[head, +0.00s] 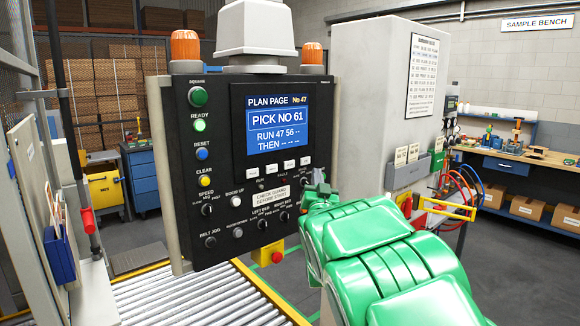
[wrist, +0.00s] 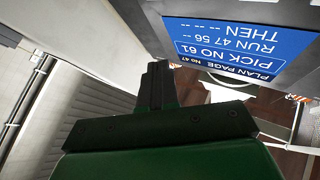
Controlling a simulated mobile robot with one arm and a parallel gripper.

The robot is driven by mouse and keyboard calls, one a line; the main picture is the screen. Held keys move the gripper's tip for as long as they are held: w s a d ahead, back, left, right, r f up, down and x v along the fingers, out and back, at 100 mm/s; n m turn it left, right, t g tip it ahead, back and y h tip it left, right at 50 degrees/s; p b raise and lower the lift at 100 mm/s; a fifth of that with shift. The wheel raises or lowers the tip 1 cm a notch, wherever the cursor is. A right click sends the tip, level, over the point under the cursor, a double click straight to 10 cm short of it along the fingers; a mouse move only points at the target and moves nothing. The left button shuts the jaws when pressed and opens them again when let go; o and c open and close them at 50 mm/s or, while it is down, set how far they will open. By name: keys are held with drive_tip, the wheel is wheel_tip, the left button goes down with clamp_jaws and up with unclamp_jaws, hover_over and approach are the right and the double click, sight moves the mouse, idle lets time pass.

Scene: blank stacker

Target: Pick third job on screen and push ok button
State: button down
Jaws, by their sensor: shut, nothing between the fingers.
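The screen (head: 275,125) on the black control panel (head: 222,160) reads "PLAN PAGE No 47", "PICK NO 61", "RUN 47 56 --" and "THEN -- -- --". It also shows upside down in the wrist view (wrist: 238,48). A row of small white keys (head: 271,168) sits under the screen; their labels are too small to read. I cannot make out which button is OK. My gripper (head: 318,182) is shut and empty at the panel's lower right edge, close to a dark knob. Whether it touches the panel is unclear. In the wrist view its fingers (wrist: 157,86) are together.
Round green, blue and yellow buttons (head: 202,154) run down the panel's left side, with switches and knobs below. A roller conveyor (head: 205,300) lies underneath. A grey cabinet (head: 385,100) stands right of the panel, behind my green arm. An emergency stop (head: 277,257) hangs below.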

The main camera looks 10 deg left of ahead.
drive_tip(key=shift+w+a, duration=0.1)
idle(0.3)
drive_tip(key=w+a, duration=0.6)
idle(0.5)
drive_tip(key=shift+w+a, duration=0.1)
drive_tip(key=shift+a, duration=0.05)
idle(1.8)
drive_tip(key=shift+w+a, duration=0.2)
drive_tip(key=shift+w+a, duration=0.25)
idle(1.0)
drive_tip(key=shift+s+d, duration=0.1)
idle(0.3)
drive_tip(key=shift+s+d, duration=0.45)
drive_tip(key=shift+s+d, duration=0.1)
drive_tip(key=shift+s+d, duration=1.65)
drive_tip(key=shift+d, duration=0.05)
